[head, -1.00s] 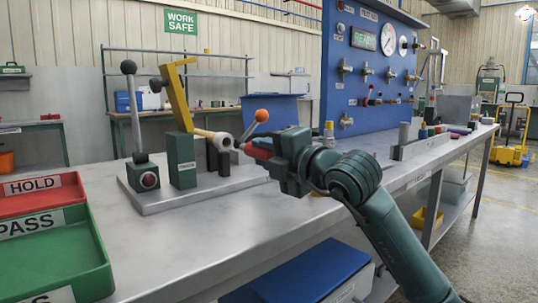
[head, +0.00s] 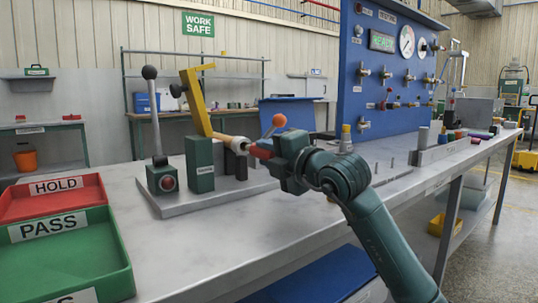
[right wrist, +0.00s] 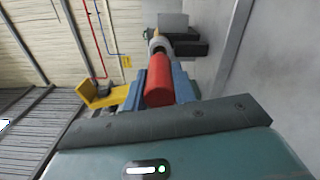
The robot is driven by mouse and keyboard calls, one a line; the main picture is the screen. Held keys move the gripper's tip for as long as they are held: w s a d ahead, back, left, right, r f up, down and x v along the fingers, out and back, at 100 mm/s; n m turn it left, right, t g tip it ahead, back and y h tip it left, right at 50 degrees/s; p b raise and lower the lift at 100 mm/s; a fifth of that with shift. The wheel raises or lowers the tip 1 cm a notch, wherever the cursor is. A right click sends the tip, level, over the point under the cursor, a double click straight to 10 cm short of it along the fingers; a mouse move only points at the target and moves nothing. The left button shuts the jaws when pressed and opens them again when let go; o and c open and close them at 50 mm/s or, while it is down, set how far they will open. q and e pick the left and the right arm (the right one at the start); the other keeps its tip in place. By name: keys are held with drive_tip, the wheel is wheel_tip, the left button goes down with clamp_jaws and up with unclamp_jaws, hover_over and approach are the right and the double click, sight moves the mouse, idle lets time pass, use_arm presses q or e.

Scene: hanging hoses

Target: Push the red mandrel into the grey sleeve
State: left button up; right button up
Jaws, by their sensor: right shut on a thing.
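My right gripper (head: 271,152) is shut on the red mandrel (head: 261,151). In the right wrist view the mandrel (right wrist: 159,80) is a red cylinder between the fingers, its far end against or very close to a pale grey ring, the grey sleeve (right wrist: 160,45). I cannot tell whether its nose is inside the ring. My left gripper is not in view.
The fixture stands on a grey plate (head: 185,208) with a black-knobbed lever (head: 154,120), a yellow arm (head: 195,102) and an orange-knobbed lever (head: 279,121) close to my gripper. Red HOLD (head: 55,188) and green PASS (head: 60,228) trays stand left. The bench front is clear.

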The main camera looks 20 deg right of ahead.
sight(256, 150)
idle(0.6)
drive_tip(key=shift+w+a, duration=0.15)
drive_tip(key=shift+w, duration=0.25)
idle(0.4)
drive_tip(key=shift+w+a+p, duration=0.2)
drive_tip(key=shift+w+p, duration=0.15)
drive_tip(key=shift+w, duration=0.05)
idle(1.3)
drive_tip(key=shift+w+a, duration=0.1)
drive_tip(key=shift+w, duration=0.35)
idle(0.7)
drive_tip(key=shift+w+p, duration=0.1)
drive_tip(key=shift+p, duration=0.35)
idle(0.4)
drive_tip(key=shift+w+a+r+p, duration=0.1)
drive_tip(key=shift+w+a+p, duration=0.15)
drive_tip(key=shift+w+p, duration=0.3)
idle(0.6)
drive_tip(key=o, duration=1.1)
drive_tip(key=shift+w+a, duration=0.1)
drive_tip(key=shift+w, duration=0.05)
